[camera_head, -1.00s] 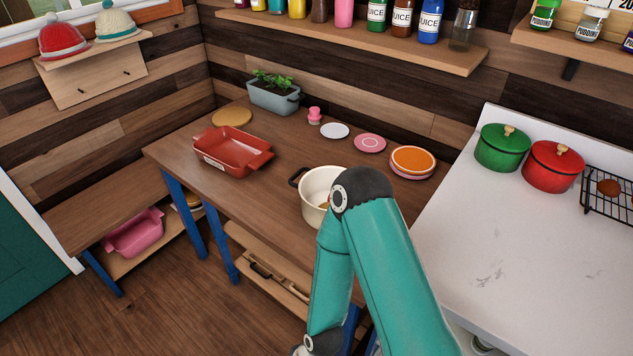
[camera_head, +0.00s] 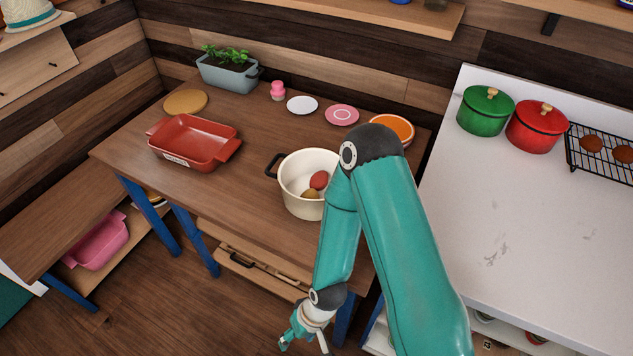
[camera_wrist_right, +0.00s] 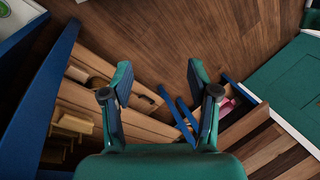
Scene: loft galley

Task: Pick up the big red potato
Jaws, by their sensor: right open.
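A reddish potato (camera_head: 319,180) lies inside a cream pot (camera_head: 292,207) with a dark handle on the wooden table. A yellow-brown potato (camera_head: 310,194) lies beside it in the pot. My right arm covers the pot's right side. My right gripper (camera_head: 304,344) hangs low in front of the table, below and apart from the pot. In the right wrist view this gripper (camera_wrist_right: 158,78) is open with nothing between its fingers, over the floor and the table's lower shelf. My left gripper is not seen.
A red baking dish (camera_head: 195,142) stands left of the pot on the table (camera_head: 240,195). A planter (camera_head: 228,78), small plates (camera_head: 341,115) and a pink bottle (camera_head: 277,92) stand behind. Green (camera_head: 485,112) and red lidded pots (camera_head: 537,128) sit on the white counter (camera_head: 530,240).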

